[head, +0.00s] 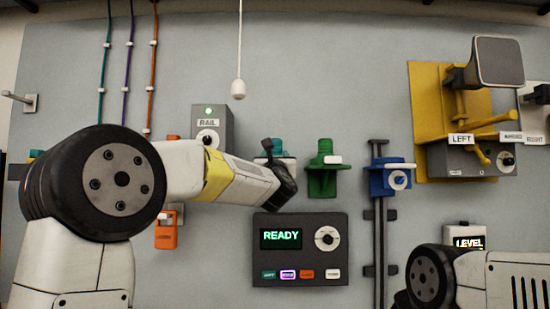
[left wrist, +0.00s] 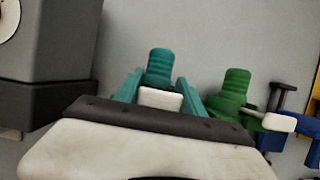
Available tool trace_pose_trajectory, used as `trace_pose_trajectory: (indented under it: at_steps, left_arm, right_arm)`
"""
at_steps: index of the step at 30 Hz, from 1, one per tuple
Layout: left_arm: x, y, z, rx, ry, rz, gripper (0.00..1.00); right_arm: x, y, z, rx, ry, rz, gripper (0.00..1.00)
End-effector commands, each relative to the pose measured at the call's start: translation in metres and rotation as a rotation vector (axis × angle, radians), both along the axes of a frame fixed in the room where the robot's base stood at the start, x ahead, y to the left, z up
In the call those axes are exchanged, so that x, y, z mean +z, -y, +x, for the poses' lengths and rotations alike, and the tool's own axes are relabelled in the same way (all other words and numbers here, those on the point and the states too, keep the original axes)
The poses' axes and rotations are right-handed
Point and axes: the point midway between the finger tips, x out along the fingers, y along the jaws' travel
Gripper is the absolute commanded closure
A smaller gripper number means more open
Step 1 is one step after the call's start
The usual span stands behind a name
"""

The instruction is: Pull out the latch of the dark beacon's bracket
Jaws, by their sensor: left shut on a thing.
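A teal beacon (left wrist: 160,65) stands in a teal bracket (left wrist: 190,97), with a white latch tab (left wrist: 160,98) at its front in the left wrist view. In the head view the teal beacon (head: 278,146) is partly hidden by my left gripper (head: 277,158), which is shut at the bracket, apparently on the white latch. The fingertip contact is hidden. To the right, a green beacon (head: 325,148) sits in a green bracket (head: 322,183) with a white latch tab (head: 333,159). Neither beacon shows a visible glow. My right gripper is out of view.
A grey RAIL box (head: 222,125) stands close left of the gripper. A dark READY panel (head: 300,285) is below. A blue fitting (head: 388,180) sits on a vertical rail to the right. A white pull cord (head: 239,85) hangs above.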

Motion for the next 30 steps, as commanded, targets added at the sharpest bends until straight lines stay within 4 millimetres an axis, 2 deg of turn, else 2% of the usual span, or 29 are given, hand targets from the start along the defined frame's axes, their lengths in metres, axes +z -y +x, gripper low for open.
trace_pose_trajectory:
  at_steps: [6,13,14,17,26,30]
  left_arm:
    - [0.000,0.000,-0.021,-0.001,-0.001,0.000,1.00]
    - [-0.001,0.001,-0.022,-0.001,-0.002,0.000,1.00]
    - [-0.001,0.001,-0.022,-0.001,-0.002,0.000,0.49]
    - [-0.001,0.001,-0.022,-0.001,-0.002,0.000,0.31]
    - [-0.001,0.000,-0.022,0.000,-0.001,0.000,0.31]
    - [-0.004,0.000,-0.033,-0.001,0.000,-0.001,0.31]
  right_arm:
    - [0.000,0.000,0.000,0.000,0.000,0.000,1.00]
    - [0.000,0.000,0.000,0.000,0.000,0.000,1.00]
    - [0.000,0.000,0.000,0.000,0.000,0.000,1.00]
    - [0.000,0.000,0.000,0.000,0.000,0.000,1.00]
    - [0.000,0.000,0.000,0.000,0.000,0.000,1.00]
    - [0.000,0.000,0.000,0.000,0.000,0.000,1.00]
